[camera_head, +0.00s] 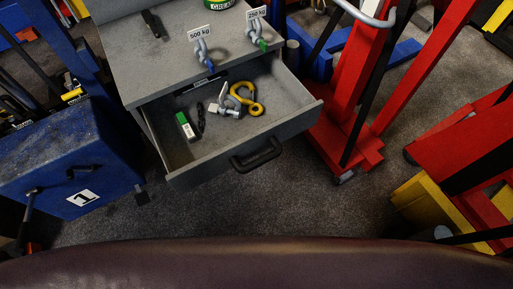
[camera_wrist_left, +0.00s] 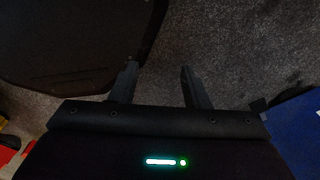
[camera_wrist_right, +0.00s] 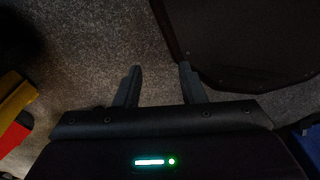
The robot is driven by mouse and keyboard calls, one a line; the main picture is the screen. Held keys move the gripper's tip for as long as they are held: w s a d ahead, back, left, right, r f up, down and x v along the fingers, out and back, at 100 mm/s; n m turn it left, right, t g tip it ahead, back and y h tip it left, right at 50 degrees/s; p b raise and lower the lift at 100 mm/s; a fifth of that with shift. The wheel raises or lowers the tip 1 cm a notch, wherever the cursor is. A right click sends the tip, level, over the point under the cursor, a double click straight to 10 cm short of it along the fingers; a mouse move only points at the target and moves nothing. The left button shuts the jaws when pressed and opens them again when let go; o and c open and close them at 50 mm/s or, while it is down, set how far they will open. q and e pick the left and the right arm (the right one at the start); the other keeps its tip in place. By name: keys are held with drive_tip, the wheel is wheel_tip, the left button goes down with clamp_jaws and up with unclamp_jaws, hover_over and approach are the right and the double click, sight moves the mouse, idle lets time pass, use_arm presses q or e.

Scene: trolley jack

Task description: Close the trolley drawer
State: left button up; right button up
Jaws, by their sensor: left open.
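The grey trolley drawer (camera_head: 210,156) is pulled out below the grey trolley top (camera_head: 150,62) in the head view. Its black handle (camera_head: 256,155) is on the front panel. Inside lie a yellow hook (camera_head: 246,99), a metal shackle (camera_head: 226,108), a green and white box (camera_head: 186,126) and a small dark item (camera_head: 200,118). Neither gripper shows in the head view. In its wrist view my left gripper (camera_wrist_left: 158,82) is open and empty over the carpet. In its wrist view my right gripper (camera_wrist_right: 160,82) is open and empty over the carpet. Neither touches the drawer.
A blue cabinet (camera_head: 60,150) marked 1 stands left of the drawer. A red jack frame (camera_head: 350,130) stands close at the right, with red and yellow equipment (camera_head: 450,160) beyond. Shackles with weight tags (camera_head: 200,34) sit on the trolley top. Carpet in front is clear.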

use_arm(q)
drive_tip(key=shift+w, duration=0.35)
